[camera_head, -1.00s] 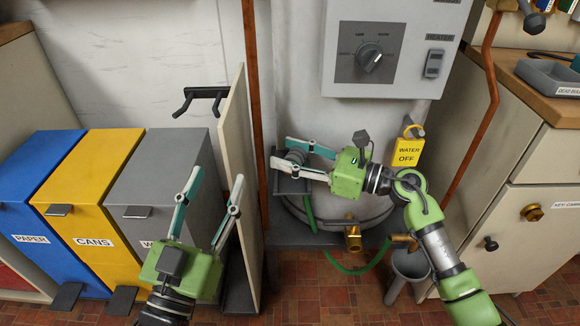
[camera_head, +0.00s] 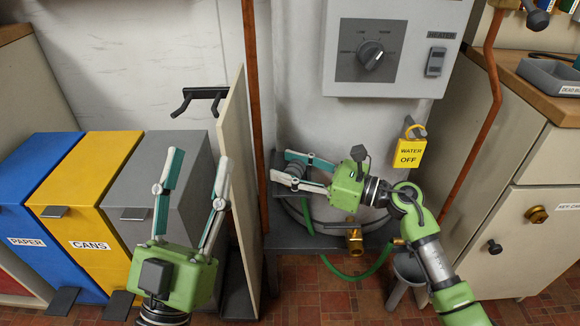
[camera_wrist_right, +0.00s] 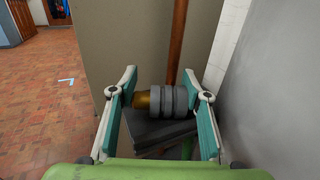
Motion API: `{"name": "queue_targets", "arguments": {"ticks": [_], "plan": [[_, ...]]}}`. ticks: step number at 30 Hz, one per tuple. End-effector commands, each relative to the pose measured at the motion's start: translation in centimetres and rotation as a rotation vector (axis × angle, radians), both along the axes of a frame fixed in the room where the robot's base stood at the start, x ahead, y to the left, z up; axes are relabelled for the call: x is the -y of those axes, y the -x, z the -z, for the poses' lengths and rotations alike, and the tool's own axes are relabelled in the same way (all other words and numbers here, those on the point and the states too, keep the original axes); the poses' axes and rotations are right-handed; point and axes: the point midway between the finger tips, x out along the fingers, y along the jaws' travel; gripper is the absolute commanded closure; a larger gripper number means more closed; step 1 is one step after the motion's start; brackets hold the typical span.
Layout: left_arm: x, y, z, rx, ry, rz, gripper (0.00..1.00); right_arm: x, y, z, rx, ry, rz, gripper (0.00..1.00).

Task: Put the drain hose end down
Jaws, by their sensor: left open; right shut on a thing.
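My right gripper (camera_head: 289,168) is shut on a grey ribbed hose end, largely hidden by the fingers in the head view. In the right wrist view the hose end (camera_wrist_right: 178,101), with a brass tip (camera_wrist_right: 143,100), lies crosswise between the fingers of the gripper (camera_wrist_right: 168,98). A dark grey ledge (camera_wrist_right: 150,132) lies just below it; contact cannot be told. A green hose (camera_head: 352,278) loops low near the brass valve (camera_head: 354,240). My left gripper (camera_head: 196,176) is open and empty, in front of the grey bin.
A thin upright panel (camera_head: 236,150) stands between my grippers, beside a copper pipe (camera_head: 251,110). Blue, yellow (camera_head: 90,210) and grey bins are at left. A heater box (camera_head: 390,50) hangs above; a yellow tag (camera_head: 409,153) and cabinet (camera_head: 500,220) are at right.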

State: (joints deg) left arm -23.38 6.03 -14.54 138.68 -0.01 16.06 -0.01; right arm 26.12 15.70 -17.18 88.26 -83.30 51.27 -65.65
Motion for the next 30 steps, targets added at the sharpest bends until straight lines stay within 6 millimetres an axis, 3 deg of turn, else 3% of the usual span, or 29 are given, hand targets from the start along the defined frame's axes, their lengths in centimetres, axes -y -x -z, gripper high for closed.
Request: {"name": "queue_targets", "arguments": {"ticks": [3, 4, 6, 18, 21, 30], "plan": [[-0.1, 0.2, -0.2, 0.014, 0.004, 0.000, 0.54, 0.0, 0.0, 0.0, 0.001, 0.000, 0.000, 0.78], [-0.1, 0.3, -0.3, 0.020, 0.006, 0.000, 0.54, 0.0, 0.0, 0.1, 0.000, 0.000, 0.000, 0.53], [-0.1, 0.4, -0.4, 0.024, 0.006, 0.001, 0.54, 0.0, 0.0, 0.0, 0.000, 0.000, 0.000, 0.39], [0.0, 0.2, -0.4, 0.016, 0.005, 0.003, 0.54, 0.0, 0.0, -0.1, 0.000, 0.000, 0.000, 0.39], [0.2, -0.7, 0.6, -0.047, -0.011, 0.001, 0.54, 0.0, 0.0, -0.4, 0.000, -0.001, 0.000, 0.39], [0.3, -2.5, 3.3, -0.192, -0.053, -0.009, 0.54, 6.3, 2.8, -0.1, -0.003, 0.003, 0.003, 0.39]]}}
